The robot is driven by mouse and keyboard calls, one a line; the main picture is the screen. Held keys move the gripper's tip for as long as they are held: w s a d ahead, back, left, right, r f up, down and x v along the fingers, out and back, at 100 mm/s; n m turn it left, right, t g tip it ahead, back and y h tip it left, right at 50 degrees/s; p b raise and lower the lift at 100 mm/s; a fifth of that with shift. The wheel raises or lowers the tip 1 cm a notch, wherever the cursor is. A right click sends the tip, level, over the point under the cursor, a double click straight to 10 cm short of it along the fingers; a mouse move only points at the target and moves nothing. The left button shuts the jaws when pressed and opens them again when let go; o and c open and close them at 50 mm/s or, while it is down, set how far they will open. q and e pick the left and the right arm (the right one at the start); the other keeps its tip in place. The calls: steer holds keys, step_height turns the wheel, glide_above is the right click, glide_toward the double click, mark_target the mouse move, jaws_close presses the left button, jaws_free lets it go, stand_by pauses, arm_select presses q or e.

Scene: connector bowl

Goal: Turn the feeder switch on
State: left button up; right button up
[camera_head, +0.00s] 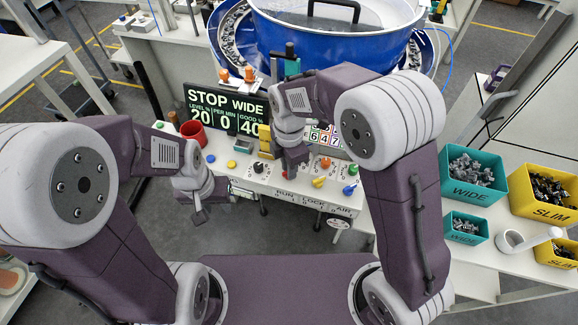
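The control panel (275,180) is a white sloped strip along the table's front edge, with RUN, LOCK and AIR labels. Contact and finger opening cannot be told. My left gripper (200,216) hangs in front of the table edge, left of the panel, apart from it; its fingers are too small to read. The display (226,110) reads STOP WIDE.
A blue feeder bowl (335,45) stands behind the panel. A red cup (193,132) stands on the left. Teal WIDE bins (466,190) and yellow SLIM bins (540,205) of connectors, and a white scoop (530,240), are on the right.

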jaws_close()
steer(key=m+p, duration=0.2)
steer(key=shift+r+m, duration=0.2)
steer(key=shift+m, duration=0.2)
steer(key=m+p, duration=0.3)
steer(key=m, duration=0.2)
steer(key=m+p, duration=0.3)
steer(key=m, duration=0.2)
steer(key=shift+f+m, duration=0.1)
steer(key=shift+m, duration=0.3)
steer(key=shift+f+m+p, duration=0.1)
steer(key=shift+m+p, duration=0.6)
steer(key=shift+m, duration=1.4)
